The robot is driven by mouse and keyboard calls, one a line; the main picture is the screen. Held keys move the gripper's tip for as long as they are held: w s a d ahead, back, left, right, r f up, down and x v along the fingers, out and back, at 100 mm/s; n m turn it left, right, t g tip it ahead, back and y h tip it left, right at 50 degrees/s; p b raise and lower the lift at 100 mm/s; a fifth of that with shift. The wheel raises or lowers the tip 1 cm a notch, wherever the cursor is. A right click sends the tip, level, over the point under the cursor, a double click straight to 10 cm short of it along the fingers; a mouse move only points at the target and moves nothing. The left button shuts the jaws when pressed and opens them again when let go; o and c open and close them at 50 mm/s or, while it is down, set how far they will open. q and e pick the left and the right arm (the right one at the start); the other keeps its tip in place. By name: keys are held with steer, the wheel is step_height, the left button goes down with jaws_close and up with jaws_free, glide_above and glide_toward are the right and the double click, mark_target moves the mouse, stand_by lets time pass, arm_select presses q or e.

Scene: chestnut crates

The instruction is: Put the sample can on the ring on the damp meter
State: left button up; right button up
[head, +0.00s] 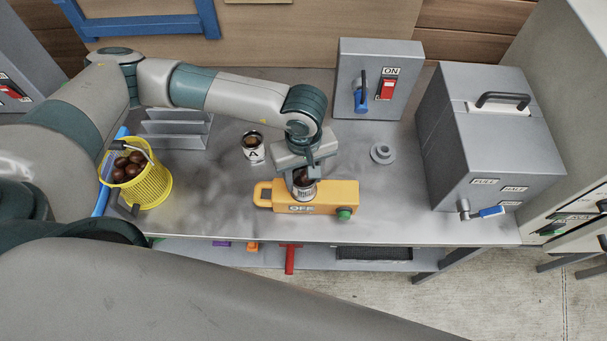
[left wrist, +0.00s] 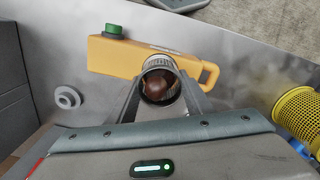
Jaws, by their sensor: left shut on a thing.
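The sample can (head: 304,191), a small metal can with a partly readable label and brown chestnuts inside, is held by my left gripper (head: 301,175). The left wrist view shows the can (left wrist: 158,66) between the two fingers (left wrist: 160,98), its open mouth toward the camera. The damp meter (head: 336,190) is a yellow-orange box with a handle, a green button and an "OFF" label. The can is at the meter's top, near its handle end. The can hides the ring, and I cannot tell whether it touches it. My right gripper is not in view.
Another can marked "A" (head: 254,154) stands left of the meter. A grey stepped disc (head: 382,152) lies right. Behind is a switch box (head: 374,60); a large grey box with a tap (head: 490,140) stands right. A yellow basket of chestnuts (head: 152,188) is at left.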

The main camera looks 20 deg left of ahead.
arm_select(q)
steer(key=shift+f, duration=0.15)
steer(key=o, duration=1.1)
steer(key=shift+r, duration=0.3)
step_height(320, 180, up, 12)
steer(key=b, duration=0.5)
